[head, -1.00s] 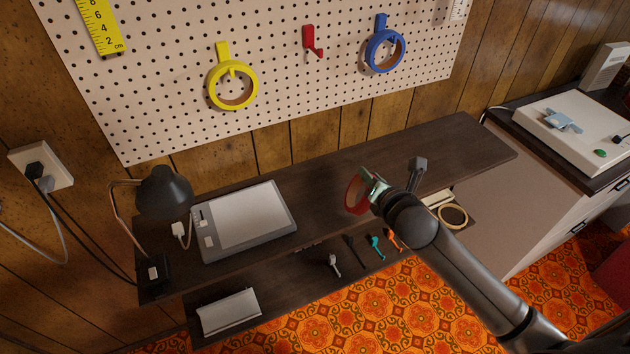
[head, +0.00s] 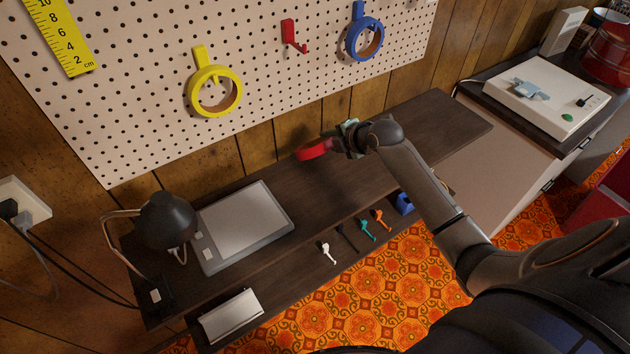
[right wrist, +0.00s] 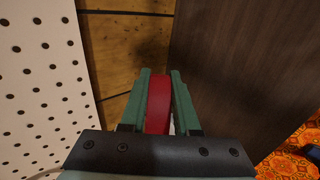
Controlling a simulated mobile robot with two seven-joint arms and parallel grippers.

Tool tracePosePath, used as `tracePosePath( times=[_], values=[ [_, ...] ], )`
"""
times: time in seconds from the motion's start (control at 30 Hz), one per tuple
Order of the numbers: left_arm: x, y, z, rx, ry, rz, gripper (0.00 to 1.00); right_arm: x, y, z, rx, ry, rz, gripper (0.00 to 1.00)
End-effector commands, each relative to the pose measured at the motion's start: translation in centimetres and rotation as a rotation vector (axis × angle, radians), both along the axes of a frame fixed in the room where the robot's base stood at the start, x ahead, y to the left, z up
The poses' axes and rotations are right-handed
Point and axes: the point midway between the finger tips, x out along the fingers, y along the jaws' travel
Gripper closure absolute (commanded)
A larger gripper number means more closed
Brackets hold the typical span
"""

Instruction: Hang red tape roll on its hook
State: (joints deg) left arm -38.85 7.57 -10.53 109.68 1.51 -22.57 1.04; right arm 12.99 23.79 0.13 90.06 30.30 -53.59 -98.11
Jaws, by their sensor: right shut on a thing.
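The red tape roll (head: 312,151) is held above the dark shelf, below the pegboard. My right gripper (head: 338,144) is shut on its right side. In the right wrist view the red roll (right wrist: 158,103) sits edge-on between the two green fingers (right wrist: 158,100). The red hook (head: 292,37) on the pegboard is empty, up and to the left of the roll, which is apart from it. My left gripper is not in view.
A yellow roll (head: 215,91) and a blue roll (head: 365,40) hang on their hooks either side of the red hook. The pegboard (head: 130,70) is behind. A black lamp (head: 166,218) and a grey tablet (head: 243,222) stand on the shelf (head: 335,195) at left.

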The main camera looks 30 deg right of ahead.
Motion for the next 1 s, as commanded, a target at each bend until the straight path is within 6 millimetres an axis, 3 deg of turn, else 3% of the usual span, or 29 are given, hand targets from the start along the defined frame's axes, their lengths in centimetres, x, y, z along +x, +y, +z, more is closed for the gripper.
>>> tracePosePath(
  times=[0.17, 0.23, 0.43, 0.63, 0.97, 1.0],
  values=[
    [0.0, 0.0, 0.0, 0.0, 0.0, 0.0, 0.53, -0.1, 0.1, -2.9, 0.002, 0.003, -0.002, 1.0],
    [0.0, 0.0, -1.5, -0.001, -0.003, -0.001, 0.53, -0.1, 0.1, -4.5, 0.001, -0.001, -0.001, 1.0],
    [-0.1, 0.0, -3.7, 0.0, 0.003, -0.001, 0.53, -0.1, 0.0, -6.9, -0.004, 0.0, 0.001, 1.0],
    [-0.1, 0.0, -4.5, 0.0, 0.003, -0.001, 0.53, 0.0, 0.0, -7.9, -0.003, 0.0, 0.001, 1.0],
    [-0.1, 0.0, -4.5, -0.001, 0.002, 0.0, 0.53, 0.0, 0.0, -8.0, -0.003, -0.001, 0.001, 1.0],
    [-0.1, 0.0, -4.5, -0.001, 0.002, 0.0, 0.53, 0.0, 0.0, -8.1, -0.003, 0.0, 0.001, 0.69]
  ],
)
